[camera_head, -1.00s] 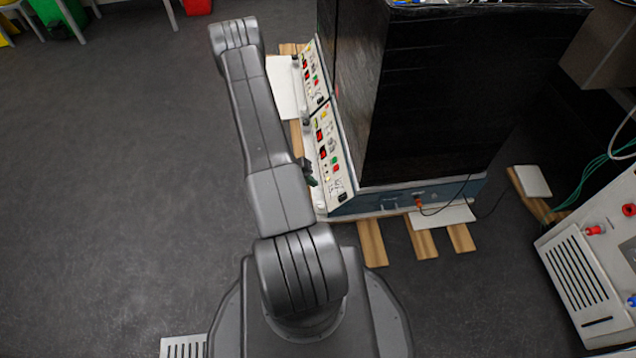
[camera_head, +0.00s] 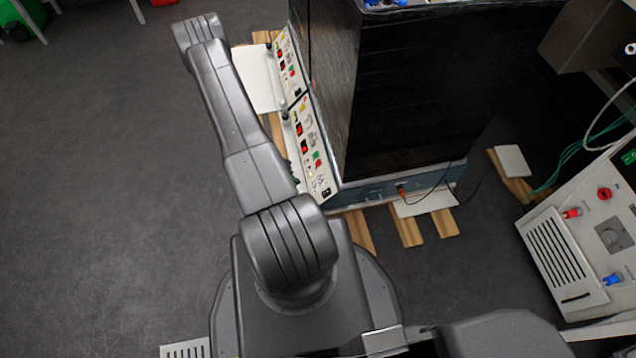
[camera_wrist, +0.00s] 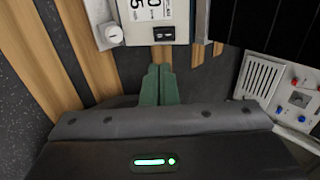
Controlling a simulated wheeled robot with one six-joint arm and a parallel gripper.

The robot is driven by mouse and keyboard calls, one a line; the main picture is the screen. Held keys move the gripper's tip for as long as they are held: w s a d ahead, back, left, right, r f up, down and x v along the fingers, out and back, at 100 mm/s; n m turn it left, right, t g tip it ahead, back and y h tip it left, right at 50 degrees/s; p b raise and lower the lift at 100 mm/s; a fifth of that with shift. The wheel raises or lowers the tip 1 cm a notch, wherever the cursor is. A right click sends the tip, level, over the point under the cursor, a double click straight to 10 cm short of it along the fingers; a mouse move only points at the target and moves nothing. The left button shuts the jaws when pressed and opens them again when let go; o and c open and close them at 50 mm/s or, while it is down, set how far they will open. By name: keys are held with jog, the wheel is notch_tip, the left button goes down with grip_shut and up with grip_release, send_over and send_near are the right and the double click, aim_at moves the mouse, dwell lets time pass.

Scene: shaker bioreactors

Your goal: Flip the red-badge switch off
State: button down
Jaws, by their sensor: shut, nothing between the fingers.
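My gripper (camera_wrist: 157,88) shows in the wrist view as two green fingers pressed together, shut and empty. Beyond its tips is the lower end of a pale control panel with a black rocker switch (camera_wrist: 163,33) and a round white knob (camera_wrist: 113,33). No red badge shows on that part. In the head view two sloped control panels carry small red and black parts, on the near panel (camera_head: 322,181) and the far panel (camera_head: 284,55). I cannot tell which is the red-badge switch. My arm hides most of the gripper there.
A black-wrapped cabinet (camera_head: 415,95) stands behind the panels, above wooden slats (camera_head: 407,228). A white machine (camera_head: 553,262) with red and blue connectors stands at right, with green cables (camera_head: 572,163) near it.

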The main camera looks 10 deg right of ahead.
aim_at(323, 193)
jog(key=shift+f, duration=0.1)
jog(key=b+x, duration=0.4)
jog(key=x, duration=1)
